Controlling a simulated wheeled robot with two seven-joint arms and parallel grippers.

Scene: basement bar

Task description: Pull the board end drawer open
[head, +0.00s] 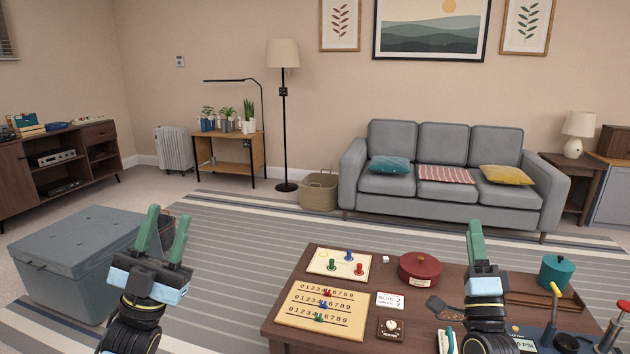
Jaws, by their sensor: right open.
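The dark wooden table (276,326) stands at the lower middle and right, with game boards on its left end. No drawer front or handle can be made out on it; its near side runs out of the picture. My right gripper (475,230) is above the right half of the table, seen nearly edge-on, open, with no held object visible. Neither gripper visibly touches the table.
On the table are a peg board (338,263), a number board (322,310), a red lidded pot (420,269), a teal pot (556,272) and levers (554,305). A grey chest (75,255) stands left. Striped rug (235,260) lies clear between chest and table.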

